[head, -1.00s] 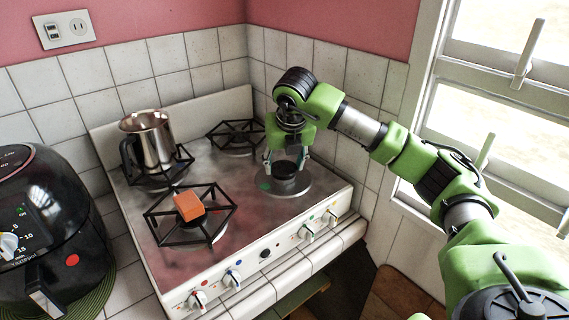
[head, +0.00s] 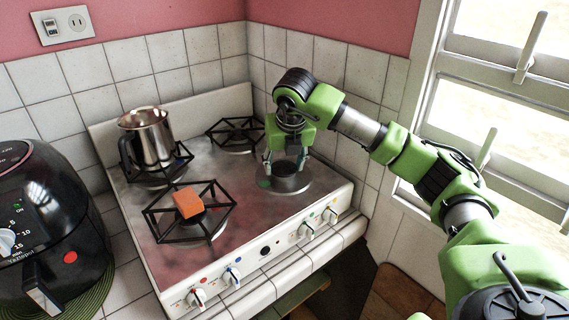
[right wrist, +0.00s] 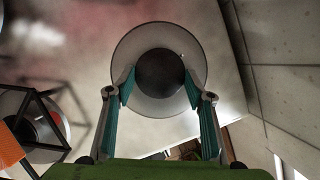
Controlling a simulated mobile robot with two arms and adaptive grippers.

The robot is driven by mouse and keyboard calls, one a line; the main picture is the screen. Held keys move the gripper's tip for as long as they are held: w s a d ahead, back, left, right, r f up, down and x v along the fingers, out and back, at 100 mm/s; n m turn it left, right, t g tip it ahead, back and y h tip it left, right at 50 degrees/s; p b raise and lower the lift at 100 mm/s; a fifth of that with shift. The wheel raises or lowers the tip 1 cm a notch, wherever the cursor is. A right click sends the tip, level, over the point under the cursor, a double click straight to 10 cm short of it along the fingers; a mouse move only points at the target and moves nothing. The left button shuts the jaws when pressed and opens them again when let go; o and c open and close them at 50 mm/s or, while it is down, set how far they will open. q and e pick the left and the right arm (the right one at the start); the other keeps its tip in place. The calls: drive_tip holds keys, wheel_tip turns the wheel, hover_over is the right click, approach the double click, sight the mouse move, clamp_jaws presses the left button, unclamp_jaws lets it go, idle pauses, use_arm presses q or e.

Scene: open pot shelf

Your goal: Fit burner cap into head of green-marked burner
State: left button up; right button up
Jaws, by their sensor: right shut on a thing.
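The burner cap (right wrist: 160,71) is a dark round disc between the fingertips of my right gripper (head: 286,163). My right gripper is shut on it, pointing down over the front right burner. In the right wrist view, the burner's grey ring (right wrist: 129,45) surrounds the cap. The cap hides the burner head, so I cannot tell whether they touch. My left gripper is out of view.
An orange block (head: 187,203) sits on the front left grate (head: 160,229). A metal pot (head: 147,138) stands on the back left burner. The back right grate (head: 236,135) is empty. A black air fryer (head: 68,225) stands left of the stove, and tiled walls close off the back and right.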

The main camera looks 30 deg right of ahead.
drive_tip(key=shift+f, duration=0.15)
drive_tip(key=o, duration=1.2)
drive_tip(key=v, duration=1.2)
drive_tip(key=shift+f, duration=0.1)
